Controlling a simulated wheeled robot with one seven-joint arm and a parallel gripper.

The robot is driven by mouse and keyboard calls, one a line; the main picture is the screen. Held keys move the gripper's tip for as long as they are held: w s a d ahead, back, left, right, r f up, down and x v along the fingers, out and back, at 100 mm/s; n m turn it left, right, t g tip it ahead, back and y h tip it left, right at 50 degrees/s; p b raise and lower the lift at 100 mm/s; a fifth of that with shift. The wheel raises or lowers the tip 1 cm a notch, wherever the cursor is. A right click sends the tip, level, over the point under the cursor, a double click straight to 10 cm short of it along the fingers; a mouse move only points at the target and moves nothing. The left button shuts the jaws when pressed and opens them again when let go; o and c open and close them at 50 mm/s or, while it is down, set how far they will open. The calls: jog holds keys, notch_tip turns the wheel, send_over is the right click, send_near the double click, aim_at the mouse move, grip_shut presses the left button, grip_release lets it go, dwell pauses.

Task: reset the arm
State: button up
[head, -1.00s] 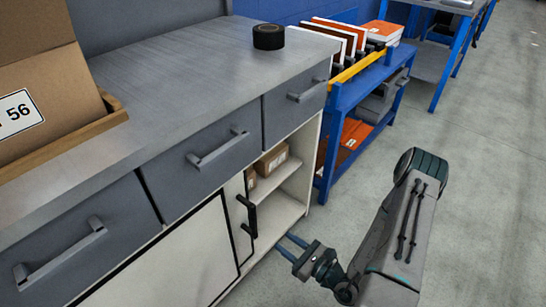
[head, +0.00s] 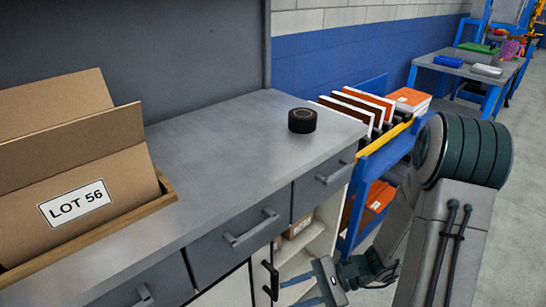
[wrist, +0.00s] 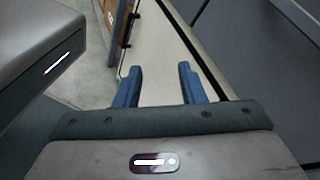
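My gripper (head: 299,291) shows at the bottom of the head view, beside the open part of the cabinet and below the drawer fronts. In the wrist view my gripper (wrist: 161,88) has its two blue fingers apart, with nothing between them. Behind the fingers the wrist view shows a pale cabinet surface and grey panels. My arm rises along the right side of the head view, bent at a dark ribbed joint, and hides part of the blue cart.
A grey cabinet (head: 215,165) carries a black tape roll (head: 302,120) and a cardboard box (head: 75,190) labelled LOT 56. Drawer handles (head: 251,228) stick out near my gripper. A blue cart (head: 372,160) holds orange and white panels. Grey floor lies at the right.

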jog(key=s+d+r+n+t+h+p, duration=0.1)
jog(key=d+r+n+h+p, duration=0.2)
jog(key=r, duration=0.7)
jog(key=s+d+r+n+t+h+p, duration=0.1)
jog(key=d+r+n+t+h+p, duration=0.1)
jog(key=r+h+p, duration=0.4)
jog(key=s+d+r+n+t+h+p, duration=0.1)
jog(key=d+r+n+h+p, duration=0.4)
jog(key=r, duration=0.9)
jog(key=shift+t+p, duration=0.3)
jog(key=shift+t, duration=0.4)
jog(key=shift+a, duration=0.15)
